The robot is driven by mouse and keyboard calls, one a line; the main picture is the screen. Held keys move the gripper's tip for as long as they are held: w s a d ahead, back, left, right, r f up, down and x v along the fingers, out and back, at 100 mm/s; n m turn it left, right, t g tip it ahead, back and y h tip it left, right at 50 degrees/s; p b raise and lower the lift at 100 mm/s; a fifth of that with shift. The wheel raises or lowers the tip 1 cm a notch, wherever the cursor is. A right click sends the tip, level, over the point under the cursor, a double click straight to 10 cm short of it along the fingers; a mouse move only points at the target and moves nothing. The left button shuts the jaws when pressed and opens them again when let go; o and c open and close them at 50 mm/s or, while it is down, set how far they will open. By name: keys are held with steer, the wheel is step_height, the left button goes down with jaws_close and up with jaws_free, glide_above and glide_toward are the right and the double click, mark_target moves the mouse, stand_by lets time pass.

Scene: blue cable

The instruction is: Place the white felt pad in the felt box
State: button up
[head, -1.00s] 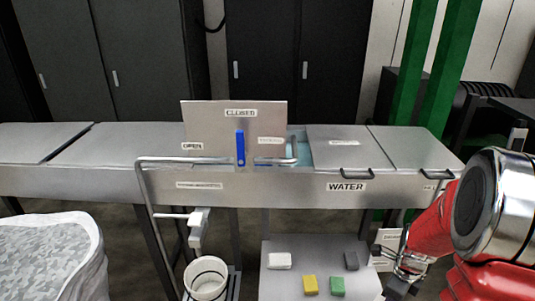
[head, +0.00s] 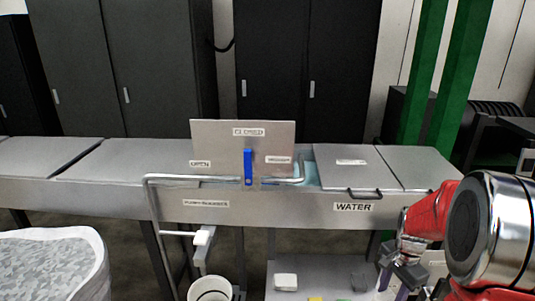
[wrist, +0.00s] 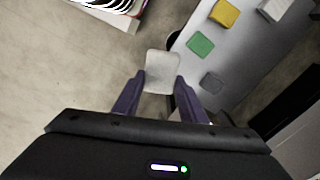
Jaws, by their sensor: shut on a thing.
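My gripper (wrist: 150,88) has purple fingers and is shut on a pale white pad (wrist: 162,72), taken as the white felt pad. The pad sticks out beyond the fingertips in the wrist view, above the floor and beside the low shelf. In the head view my gripper (head: 400,286) is at the lower right, partly cut off by the frame edge, and the pad cannot be made out there. I cannot identify the felt box for certain in either view.
The low shelf (wrist: 235,65) carries green (wrist: 201,44), yellow (wrist: 224,13), grey (wrist: 212,83) and white (wrist: 273,10) blocks. A steel trough (head: 300,207) labelled WATER stands behind it. A white bucket (head: 210,291) stands left. A pale object with dark stripes (wrist: 118,12) is at the wrist view's top.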

steer(key=w+a+r+n, duration=0.5)
steer(key=w+a+n, duration=0.2)
steer(key=a, duration=0.2)
steer(key=w+a+r+n, duration=0.5)
steer(key=w+a+n, duration=0.2)
steer(key=a, duration=0.2)
steer(key=shift+a, duration=0.3)
steer(key=shift+w, duration=0.2)
steer(key=s+f, duration=0.5)
steer(key=f, duration=0.1)
steer(key=shift+s+f, duration=0.15)
